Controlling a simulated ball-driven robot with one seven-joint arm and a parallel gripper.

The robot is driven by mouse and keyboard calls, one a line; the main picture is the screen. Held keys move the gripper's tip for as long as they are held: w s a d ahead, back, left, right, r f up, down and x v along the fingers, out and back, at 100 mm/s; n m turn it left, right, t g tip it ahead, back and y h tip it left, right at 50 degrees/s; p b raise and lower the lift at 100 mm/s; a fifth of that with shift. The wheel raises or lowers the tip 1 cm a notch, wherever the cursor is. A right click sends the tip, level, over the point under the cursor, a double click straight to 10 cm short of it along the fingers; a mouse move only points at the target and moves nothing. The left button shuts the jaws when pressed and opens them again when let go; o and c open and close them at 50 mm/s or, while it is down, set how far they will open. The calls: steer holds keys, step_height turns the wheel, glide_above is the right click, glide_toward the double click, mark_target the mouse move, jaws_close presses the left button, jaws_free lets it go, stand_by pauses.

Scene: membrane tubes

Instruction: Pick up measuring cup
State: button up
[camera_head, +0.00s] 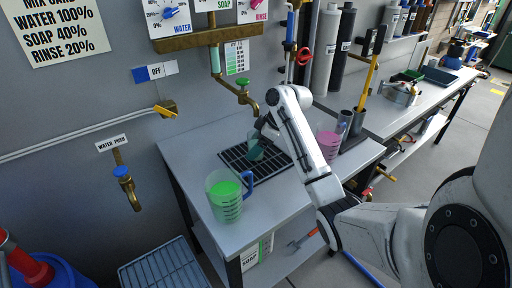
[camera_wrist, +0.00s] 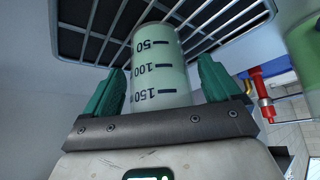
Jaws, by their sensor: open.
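The measuring cup (camera_wrist: 158,70) is a pale, cloudy cylinder marked 50, 100 and 150. In the wrist view it stands between the two teal fingers of my gripper (camera_wrist: 161,88), with a gap visible on the left side; contact on the right is hard to tell. My gripper is open around it. In the head view the small cup (camera_head: 252,143) is on the dark drain grate, partly hidden by my gripper (camera_head: 258,148).
The drain grate (camera_head: 234,163) lies on the grey bench (camera_head: 190,157). A jug of green liquid (camera_head: 227,202) with a blue handle stands at the front of the bench. A pink jug (camera_head: 327,143) stands behind my arm. A brass tap (camera_head: 248,101) hangs above the grate.

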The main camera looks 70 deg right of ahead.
steer(key=shift+c, duration=0.5)
steer(key=c, duration=1.1)
steer(key=shift+c, duration=0.2)
steer(key=shift+s+r, duration=0.1)
steer(key=shift+r, duration=0.05)
steer(key=shift+v, duration=0.9)
steer(key=s+d+r+p, duration=0.2)
steer(key=s+r, duration=0.4)
steer(key=s, duration=0.6)
steer(key=shift+d+r, duration=0.2)
steer(key=shift+d, duration=0.4)
